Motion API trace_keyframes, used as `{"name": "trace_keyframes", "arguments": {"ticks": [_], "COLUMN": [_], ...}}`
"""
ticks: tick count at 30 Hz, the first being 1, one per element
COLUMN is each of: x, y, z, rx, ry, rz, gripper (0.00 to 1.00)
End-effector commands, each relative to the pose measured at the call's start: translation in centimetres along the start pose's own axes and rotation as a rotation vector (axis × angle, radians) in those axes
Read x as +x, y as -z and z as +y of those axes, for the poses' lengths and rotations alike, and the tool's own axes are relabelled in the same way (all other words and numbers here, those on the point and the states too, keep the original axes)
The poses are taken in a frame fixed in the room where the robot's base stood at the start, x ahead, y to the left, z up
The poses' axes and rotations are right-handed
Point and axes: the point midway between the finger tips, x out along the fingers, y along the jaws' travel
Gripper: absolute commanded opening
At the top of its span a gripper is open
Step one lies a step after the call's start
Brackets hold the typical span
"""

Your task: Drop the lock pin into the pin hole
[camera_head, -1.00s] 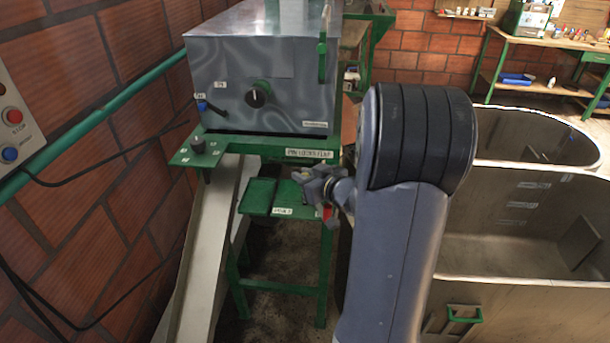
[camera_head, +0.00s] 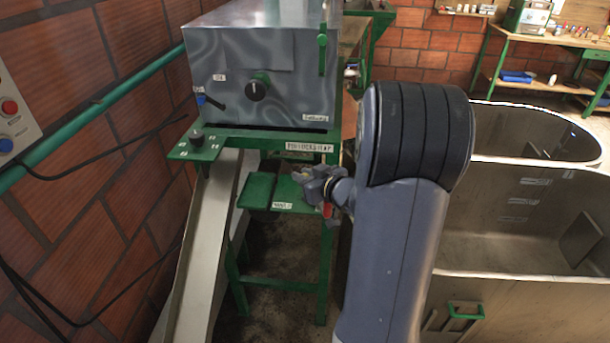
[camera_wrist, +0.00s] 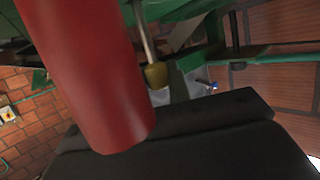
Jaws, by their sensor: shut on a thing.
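My gripper (camera_head: 325,190) is in front of the green stand, beside the right end of its small shelf. It is shut on a red piece (camera_head: 327,211), which hangs below the jaws. In the wrist view a large red cylinder (camera_wrist: 95,75) slants down across the left half; it appears to be the held lock pin or its grip. The jaws' contact is hidden there. The green beam (camera_head: 255,142) above the shelf has a label reading roughly "pin locks flap" (camera_head: 310,147). I cannot make out the pin hole in either view.
A grey metal box (camera_head: 265,75) with a black knob sits on the stand. A pale chute (camera_head: 205,245) slopes down at left beside the brick wall. Metal tanks (camera_head: 530,215) stand at right. A metal rod with a yellowish tip (camera_wrist: 155,75) shows behind the red cylinder.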

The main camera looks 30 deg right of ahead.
Motion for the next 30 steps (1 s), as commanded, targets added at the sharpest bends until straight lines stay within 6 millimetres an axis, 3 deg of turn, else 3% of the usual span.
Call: {"name": "trace_keyframes", "arguments": {"ticks": [8, 9, 17, 26, 30], "x": [0.2, 0.2, 0.2, -0.1, -1.6], "y": [-0.8, -0.7, -0.7, -0.7, -0.7], "z": [0.0, 0.0, 0.0, 0.0, 0.1], "rx": [0.001, 0.000, 0.001, 0.001, 0.002], "ry": [0.000, 0.000, 0.000, -0.001, -0.003], "rz": [0.000, 0.000, -0.001, -0.001, -0.001], "gripper": [0.00, 0.21, 0.43, 0.43, 0.43]}}
